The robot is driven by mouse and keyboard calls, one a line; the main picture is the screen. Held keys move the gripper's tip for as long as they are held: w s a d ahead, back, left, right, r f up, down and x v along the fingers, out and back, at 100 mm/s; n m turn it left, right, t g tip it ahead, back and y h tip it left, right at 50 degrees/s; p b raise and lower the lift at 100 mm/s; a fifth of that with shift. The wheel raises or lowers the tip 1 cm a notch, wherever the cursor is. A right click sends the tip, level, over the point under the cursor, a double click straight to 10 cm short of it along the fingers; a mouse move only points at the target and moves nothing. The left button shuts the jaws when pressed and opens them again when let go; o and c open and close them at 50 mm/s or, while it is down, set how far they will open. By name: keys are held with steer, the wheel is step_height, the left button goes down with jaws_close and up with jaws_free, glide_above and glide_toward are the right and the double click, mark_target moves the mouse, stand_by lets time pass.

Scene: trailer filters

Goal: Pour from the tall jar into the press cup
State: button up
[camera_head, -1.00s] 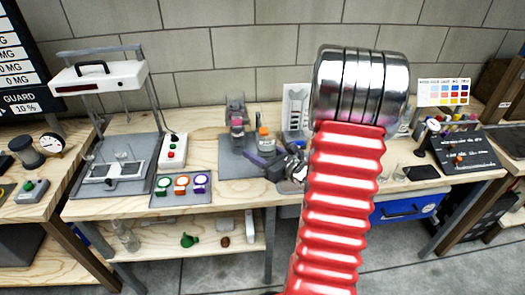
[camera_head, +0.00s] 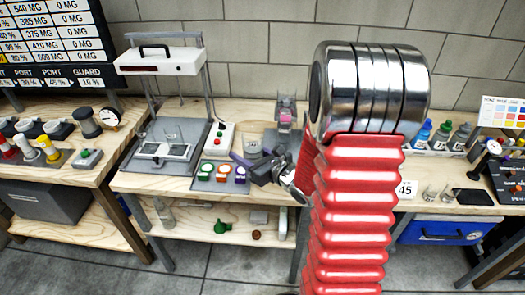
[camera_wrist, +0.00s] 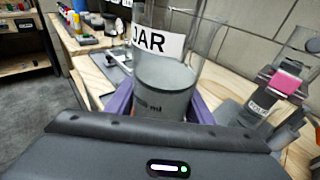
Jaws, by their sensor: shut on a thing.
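The tall jar (camera_wrist: 165,85) is clear with a white JAR label and grey contents in its lower part, seen in the wrist view. My gripper (camera_wrist: 163,108) is shut around it with purple fingers; the jar looks about upright. In the head view my gripper (camera_head: 248,160) is over the bench, left of and in front of the press (camera_head: 285,118), with the jar (camera_head: 253,148) faint at its fingers. In the wrist view the press (camera_wrist: 287,82), with a pink block, stands right of the jar, apart from it. A clear labelled vessel (camera_wrist: 258,106), perhaps the press cup, shows beside it.
Small bottles (camera_head: 440,135) and clear glasses (camera_head: 437,194) stand at the right. My red arm hides the middle of the bench.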

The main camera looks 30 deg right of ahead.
steer(key=a+y, duration=0.1)
steer(key=a, duration=0.5)
steer(key=shift+w+a+r+n, duration=0.15)
steer(key=shift+w+r+n, duration=0.05)
steer(key=shift+w+n, duration=0.25)
steer(key=shift+s, duration=0.1)
